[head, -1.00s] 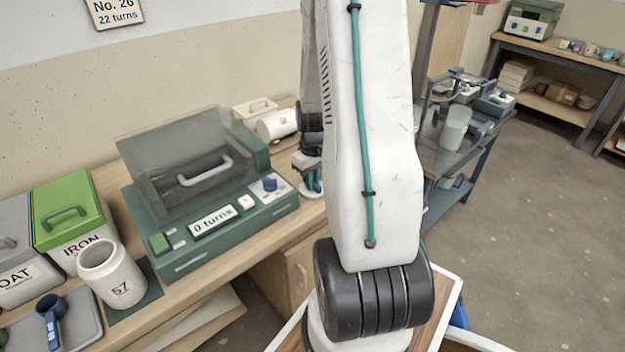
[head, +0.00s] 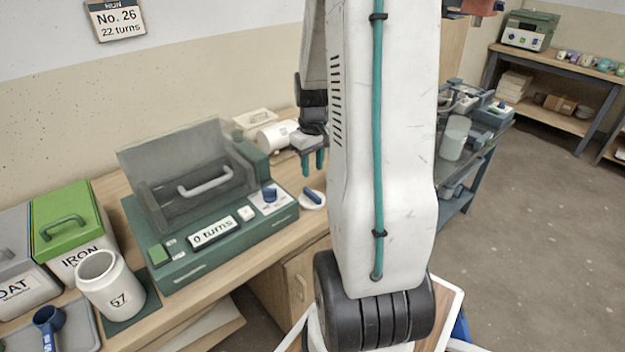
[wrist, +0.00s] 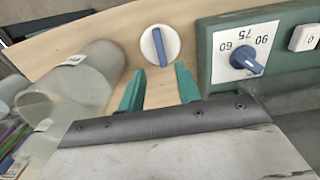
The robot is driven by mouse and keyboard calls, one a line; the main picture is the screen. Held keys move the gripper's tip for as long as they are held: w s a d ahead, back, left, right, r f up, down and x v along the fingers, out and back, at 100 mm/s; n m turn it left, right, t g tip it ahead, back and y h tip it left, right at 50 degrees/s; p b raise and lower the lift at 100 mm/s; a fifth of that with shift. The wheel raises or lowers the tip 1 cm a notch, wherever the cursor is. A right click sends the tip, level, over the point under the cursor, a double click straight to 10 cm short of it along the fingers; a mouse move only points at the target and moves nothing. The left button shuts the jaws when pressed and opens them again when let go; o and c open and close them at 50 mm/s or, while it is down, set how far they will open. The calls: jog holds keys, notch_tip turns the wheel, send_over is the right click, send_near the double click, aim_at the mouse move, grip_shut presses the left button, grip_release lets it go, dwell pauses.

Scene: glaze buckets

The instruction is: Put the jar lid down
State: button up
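The jar lid (head: 312,198) is a white disc with a blue bar handle. It lies flat on the wooden bench, just right of the green machine. In the wrist view the lid (wrist: 158,46) lies beyond my fingertips, clear of them. My gripper (head: 313,162) is above and behind the lid, with its teal fingers pointing down. In the wrist view my gripper (wrist: 159,75) has its two fingers apart with nothing between them. The open white jar marked 57 (head: 110,285) stands at the left on a dark green mat.
The green machine (head: 215,235) with its clear cover raised and a "0 turns" display stands left of the lid. A white jar (head: 275,136) lies on its side behind my gripper. The IRON bin (head: 70,225) and a blue scoop (head: 47,320) are at the left.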

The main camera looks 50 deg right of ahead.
jog(key=s+a+r+n, duration=0.1)
jog(key=a+r, duration=1.3)
jog(key=a, duration=0.4)
jog(key=s+a+r+n+t, duration=0.1)
jog(key=s+a+r, duration=0.3)
jog(key=s+a, duration=0.7)
jog(key=shift+s+a+n, duration=0.3)
jog(key=shift+s+a, duration=0.05)
jog(key=shift+a, duration=0.3)
